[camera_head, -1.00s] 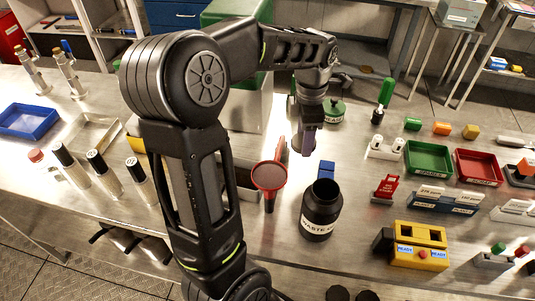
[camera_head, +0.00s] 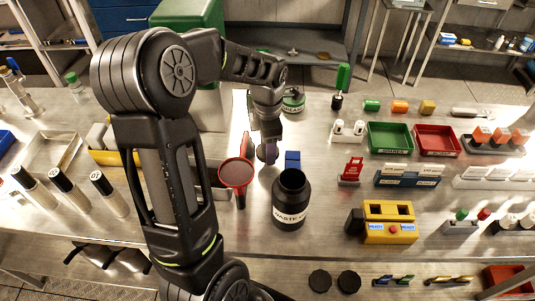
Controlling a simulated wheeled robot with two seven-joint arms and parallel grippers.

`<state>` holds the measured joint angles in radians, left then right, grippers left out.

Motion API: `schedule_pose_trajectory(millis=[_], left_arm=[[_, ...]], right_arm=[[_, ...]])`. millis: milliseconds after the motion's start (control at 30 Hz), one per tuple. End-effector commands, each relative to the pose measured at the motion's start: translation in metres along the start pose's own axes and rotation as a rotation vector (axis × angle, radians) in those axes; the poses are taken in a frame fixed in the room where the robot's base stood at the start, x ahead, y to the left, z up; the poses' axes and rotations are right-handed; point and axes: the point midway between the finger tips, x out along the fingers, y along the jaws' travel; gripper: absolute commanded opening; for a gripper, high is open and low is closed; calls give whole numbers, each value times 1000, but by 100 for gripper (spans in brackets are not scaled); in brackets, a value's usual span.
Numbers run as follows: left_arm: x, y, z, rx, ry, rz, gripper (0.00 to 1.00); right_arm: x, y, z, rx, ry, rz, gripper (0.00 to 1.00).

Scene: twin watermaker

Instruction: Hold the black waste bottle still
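The black waste bottle (camera_head: 291,203) stands upright and uncapped on the metal bench, with a white waste label on its front. My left arm comes in from the lower left. My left gripper (camera_head: 268,152) points down behind the bottle and a little to its left, apart from it. Its fingertips are small, dark and partly hidden, so I cannot tell whether they are open or hold anything. My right gripper is not in view.
A red funnel (camera_head: 236,174) stands just left of the bottle. A small blue block (camera_head: 292,159) is behind it. A yellow device (camera_head: 389,222) stands to the right. Two black discs (camera_head: 349,281) lie in front. Some bare bench lies between the bottle and the yellow device.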

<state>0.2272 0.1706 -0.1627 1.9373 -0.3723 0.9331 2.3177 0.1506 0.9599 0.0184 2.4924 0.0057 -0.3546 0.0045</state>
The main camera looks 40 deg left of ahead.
Motion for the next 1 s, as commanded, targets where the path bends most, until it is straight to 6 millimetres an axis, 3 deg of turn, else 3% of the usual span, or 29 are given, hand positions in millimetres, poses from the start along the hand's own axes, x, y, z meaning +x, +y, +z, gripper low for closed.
schedule_pose_trajectory(millis=[267,667,700,933,1000], left_arm=[[33,-1,-1,-1,2,-4,7],[40,-1,0,0,1,-1,7],[38,0,0,0,0,-1,58],[38,-1,0,0,1,-2,77],[38,-1,0,0,1,-2,77]], right_arm=[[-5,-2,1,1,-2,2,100],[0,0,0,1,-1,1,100],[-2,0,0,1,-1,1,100],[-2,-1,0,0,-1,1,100],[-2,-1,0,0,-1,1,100]])
